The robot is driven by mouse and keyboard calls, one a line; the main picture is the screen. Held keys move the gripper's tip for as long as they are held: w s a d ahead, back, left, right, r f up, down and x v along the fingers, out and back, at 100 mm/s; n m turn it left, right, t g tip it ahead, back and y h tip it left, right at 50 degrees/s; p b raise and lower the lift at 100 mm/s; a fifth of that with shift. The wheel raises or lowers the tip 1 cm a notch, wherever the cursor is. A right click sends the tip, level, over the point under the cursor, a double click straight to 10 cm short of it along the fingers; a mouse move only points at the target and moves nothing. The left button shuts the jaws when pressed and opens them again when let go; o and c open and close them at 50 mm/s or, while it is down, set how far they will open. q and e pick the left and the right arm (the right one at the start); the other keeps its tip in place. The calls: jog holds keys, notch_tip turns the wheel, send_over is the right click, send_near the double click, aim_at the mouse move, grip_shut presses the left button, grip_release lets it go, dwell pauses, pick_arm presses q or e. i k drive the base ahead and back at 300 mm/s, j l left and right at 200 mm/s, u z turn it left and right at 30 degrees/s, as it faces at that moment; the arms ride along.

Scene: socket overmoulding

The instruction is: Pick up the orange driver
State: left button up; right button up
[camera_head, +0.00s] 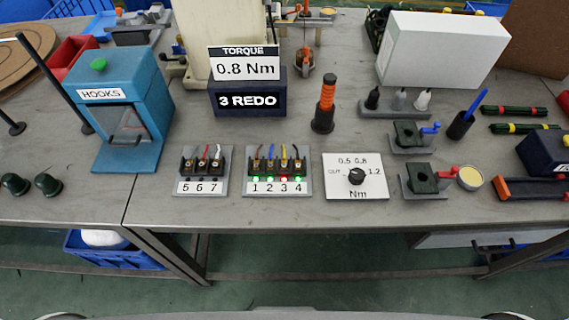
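The orange driver (327,94) stands upright near the middle of the bench in the head view. Its ribbed orange handle has a dark top, and its lower end is hidden inside a black round holder (323,122). Neither of my grippers shows in this view, and nothing is touching the driver.
In front are terminal block 1-4 (278,170) and a dial plate (356,189). Small bottles (397,99) stand to the right. Bare bench (300,135) lies left of the holder.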

aim_at(330, 80)
jog(key=k+l+u, duration=0.1)
jog(key=l+u, duration=0.3)
jog(key=k+l+u, duration=0.15)
jog(key=l+u, duration=0.25)
jog(key=k+l+u, duration=0.2)
jog(key=u, duration=0.25)
jog(key=l, duration=0.1)
